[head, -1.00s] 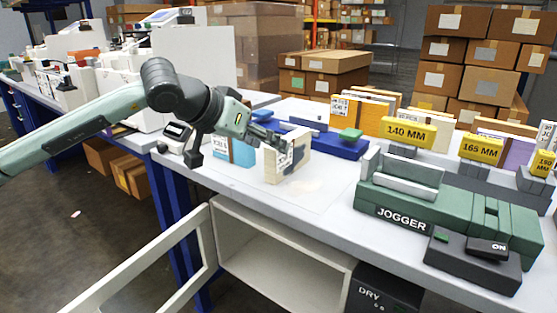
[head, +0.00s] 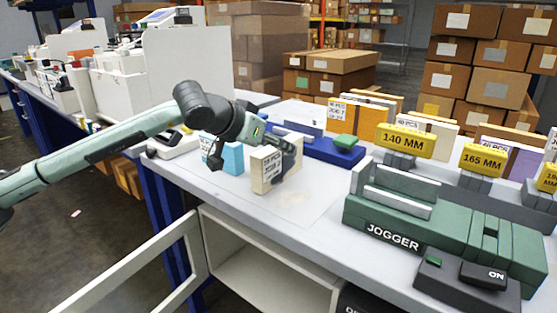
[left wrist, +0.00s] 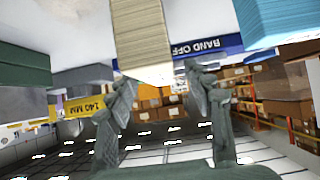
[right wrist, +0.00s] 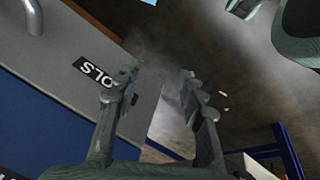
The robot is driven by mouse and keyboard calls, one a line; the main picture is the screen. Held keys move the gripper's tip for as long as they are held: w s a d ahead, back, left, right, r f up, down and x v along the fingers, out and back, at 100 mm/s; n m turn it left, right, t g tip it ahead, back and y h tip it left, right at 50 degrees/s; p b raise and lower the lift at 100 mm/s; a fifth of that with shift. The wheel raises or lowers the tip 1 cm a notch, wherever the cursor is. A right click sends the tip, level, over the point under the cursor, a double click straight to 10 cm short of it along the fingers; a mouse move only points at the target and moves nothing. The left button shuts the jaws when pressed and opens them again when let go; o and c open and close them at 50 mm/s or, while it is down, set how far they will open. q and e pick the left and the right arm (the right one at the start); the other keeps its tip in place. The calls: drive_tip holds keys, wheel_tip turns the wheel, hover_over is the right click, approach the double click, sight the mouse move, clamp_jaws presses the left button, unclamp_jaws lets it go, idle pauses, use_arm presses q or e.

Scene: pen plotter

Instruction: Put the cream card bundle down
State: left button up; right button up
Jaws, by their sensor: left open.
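A blue card bundle (head: 232,157) stands just left of the cream one. A blue banding station (head: 330,146) is behind it. The green jogger (head: 400,220) stands to the right. Clear table lies in front, between bundle and jogger. An open cabinet door (head: 150,265) hangs below.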

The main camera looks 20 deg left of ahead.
use_arm(q)
drive_tip(key=shift+x, duration=0.8)
drive_tip(key=shift+c, duration=0.4)
clamp_jaws()
drive_tip(key=shift+r, duration=0.2)
